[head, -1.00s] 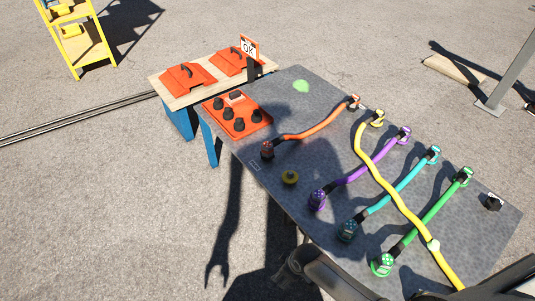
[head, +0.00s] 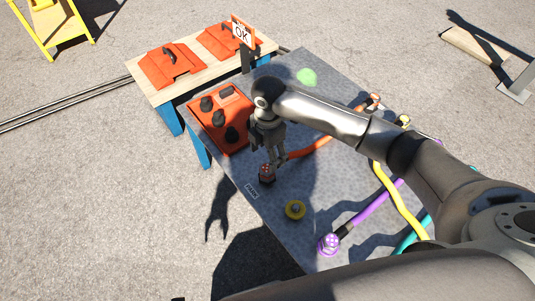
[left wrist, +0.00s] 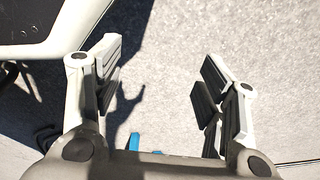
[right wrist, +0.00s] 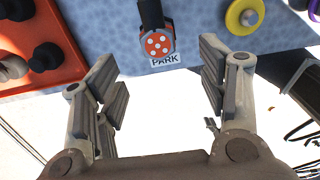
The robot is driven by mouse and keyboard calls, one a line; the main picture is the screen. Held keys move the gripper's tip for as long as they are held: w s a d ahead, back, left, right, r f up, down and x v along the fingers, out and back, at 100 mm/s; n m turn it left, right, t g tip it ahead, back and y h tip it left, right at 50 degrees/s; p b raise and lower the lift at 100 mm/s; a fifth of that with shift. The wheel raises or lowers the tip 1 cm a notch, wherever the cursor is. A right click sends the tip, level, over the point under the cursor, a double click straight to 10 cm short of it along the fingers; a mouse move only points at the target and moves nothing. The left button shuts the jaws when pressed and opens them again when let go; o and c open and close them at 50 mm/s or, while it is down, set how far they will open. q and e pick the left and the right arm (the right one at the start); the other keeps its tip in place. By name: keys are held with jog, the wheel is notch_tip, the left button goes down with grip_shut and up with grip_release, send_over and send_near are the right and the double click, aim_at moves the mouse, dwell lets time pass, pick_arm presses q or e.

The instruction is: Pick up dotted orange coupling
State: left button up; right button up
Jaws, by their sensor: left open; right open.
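The dotted orange coupling (head: 267,173) sits on the grey table near its front-left edge, at the end of the orange cable (head: 312,146). In the right wrist view the coupling (right wrist: 157,45) shows an orange face with white dots, just beyond the fingers, beside a PARK label (right wrist: 165,60). My right gripper (head: 268,155) is open and empty, pointing down just above and behind the coupling in the head view. My left gripper (left wrist: 160,85) is open and empty over the bare ground in its wrist view; it does not show in the head view.
An orange panel with black knobs (head: 219,118) lies left of the right gripper. A yellow disc (head: 295,210) and a purple coupling (head: 328,244) are nearer on the grey table (head: 262,210). An OK sign (head: 242,33) stands behind. My right arm hides part of the cables.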

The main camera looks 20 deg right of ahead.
aim_at(268, 171)
notch_tip(268, 171, down, 5)
jog(key=shift+s+r+b, duration=0.15)
jog(key=shift+r+b, duration=0.05)
jog(key=shift+b, duration=0.3)
jog(key=shift+f, duration=0.75)
jog(key=f, duration=0.1)
jog(key=f+b, duration=0.1)
jog(key=f, duration=0.1)
jog(key=shift+w, duration=0.3)
jog(key=shift+f+b, duration=0.3)
jog(key=shift+f, duration=0.4)
pick_arm(q)
jog(key=w+r, duration=0.4)
jog(key=r, duration=0.4)
jog(key=shift+w+d+t, duration=0.25)
jog(key=shift+w+t, duration=0.05)
pick_arm(e)
jog(key=c, duration=1.1)
jog(key=shift+r, duration=0.1)
jog(key=shift+c, duration=0.6)
jog(key=shift+r, duration=0.1)
